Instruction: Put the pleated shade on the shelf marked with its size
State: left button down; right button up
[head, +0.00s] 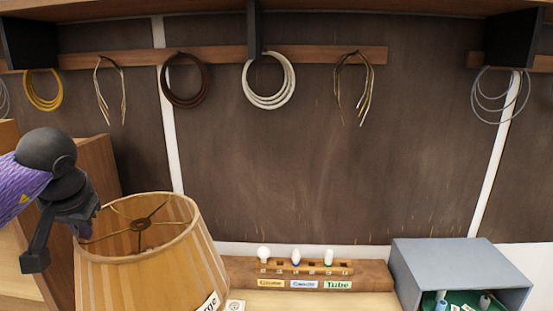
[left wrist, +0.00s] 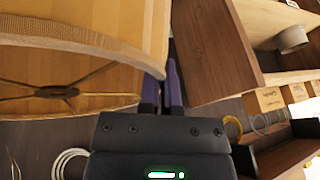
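The pleated shade (head: 150,265) is tan, with an open top ring and a metal spider frame inside. It fills the lower left of the head view, and its lower part is cut off. My left gripper (head: 86,218) is at the left side of its top rim. In the left wrist view, the purple fingers (left wrist: 163,95) are close together with the wall of the shade (left wrist: 150,40) between them. A white tag (head: 208,303) ending in "rge" shows by the shade's lower right. No shelf size mark is readable. My right gripper is out of view.
Wooden panels (head: 98,165) stand behind my left arm. A bulb rack (head: 305,268) with labels and a grey-blue box (head: 455,262) stand right of the shade. Cable coils (head: 268,98) hang on the back wall. The left wrist view shows a tape roll (left wrist: 291,38) on wooden shelving.

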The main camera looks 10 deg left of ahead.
aim_at(89, 245)
pick_arm(q)
jog(key=b+x, duration=0.3)
jog(key=x, duration=0.1)
jog(key=shift+f, duration=0.45)
notch_tip(89, 245, down, 34)
jog(key=b, duration=3.3)
jog(key=s+d+m+g+h+p, duration=0.2)
jog(key=s+d+h+p, duration=0.1)
jog(key=s+d+h, duration=0.1)
jog(key=shift+d+f+m+h+p, duration=0.35)
jog(key=shift+d+h, duration=0.45)
jog(key=shift+d, duration=0.3)
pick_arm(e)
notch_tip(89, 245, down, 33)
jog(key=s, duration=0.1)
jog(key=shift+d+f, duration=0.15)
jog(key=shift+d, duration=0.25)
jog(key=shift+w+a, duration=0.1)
